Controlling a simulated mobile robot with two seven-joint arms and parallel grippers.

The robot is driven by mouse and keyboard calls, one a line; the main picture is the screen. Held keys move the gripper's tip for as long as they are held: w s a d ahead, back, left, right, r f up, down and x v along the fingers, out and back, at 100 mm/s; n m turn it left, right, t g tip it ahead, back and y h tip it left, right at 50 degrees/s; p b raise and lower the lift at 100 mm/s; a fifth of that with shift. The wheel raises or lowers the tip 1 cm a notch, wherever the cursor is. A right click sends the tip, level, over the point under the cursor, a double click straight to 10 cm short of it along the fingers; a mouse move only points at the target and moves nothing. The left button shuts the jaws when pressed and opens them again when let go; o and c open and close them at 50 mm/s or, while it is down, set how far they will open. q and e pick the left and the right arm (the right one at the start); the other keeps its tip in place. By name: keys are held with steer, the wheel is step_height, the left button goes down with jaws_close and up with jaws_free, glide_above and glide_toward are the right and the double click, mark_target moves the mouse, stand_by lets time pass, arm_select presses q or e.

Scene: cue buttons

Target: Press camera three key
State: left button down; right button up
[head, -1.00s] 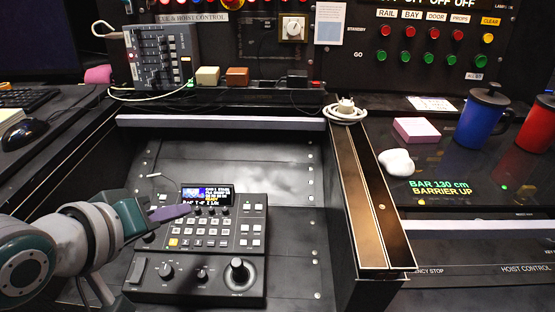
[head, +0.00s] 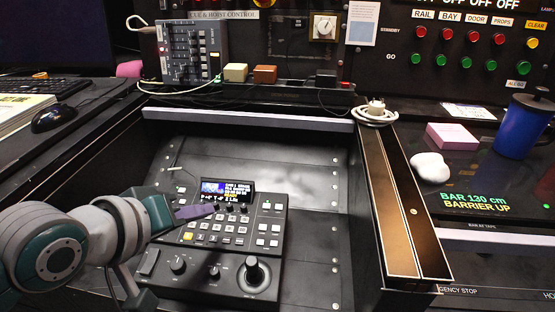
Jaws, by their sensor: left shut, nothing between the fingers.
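The camera control panel (head: 216,262) is a dark box lying in the recessed desk bay, with a small lit screen (head: 227,191), rows of pale keys (head: 229,230), one lit yellow key (head: 188,236), knobs and a joystick (head: 254,271). The key labels are too small to read, so I cannot tell which is camera three. My left gripper (head: 203,212) comes in from the left, shut and empty. Its purple-grey fingertips appear just below the screen, over the panel's upper left part; contact cannot be made out. They hide some upper controls. My right gripper is not in view.
A ledge with dark brown strips (head: 405,205) bounds the bay on the right. A mouse (head: 54,118) lies at left.

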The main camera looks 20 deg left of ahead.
arm_select(q)
steer(key=b, duration=0.3)
glide_above(213, 239)
steer(key=s, duration=0.2)
step_height(213, 239, down, 4)
steer(key=shift+d+f, duration=0.1)
steer(key=shift+d, duration=0.05)
steer(key=shift+w+f+b, duration=0.15)
steer(key=shift+f+b, duration=0.45)
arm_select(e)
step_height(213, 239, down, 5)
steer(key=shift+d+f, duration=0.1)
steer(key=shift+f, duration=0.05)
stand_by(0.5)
arm_select(q)
steer(key=shift+w+f, duration=0.1)
steer(key=shift+f, duration=0.3)
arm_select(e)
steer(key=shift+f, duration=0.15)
arm_select(q)
steer(key=shift+f, duration=0.35)
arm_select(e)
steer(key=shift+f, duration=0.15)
arm_select(q)
steer(key=shift+r, duration=0.1)
stand_by(0.3)
steer(key=shift+r+p, duration=0.65)
steer(key=shift+p, duration=0.1)
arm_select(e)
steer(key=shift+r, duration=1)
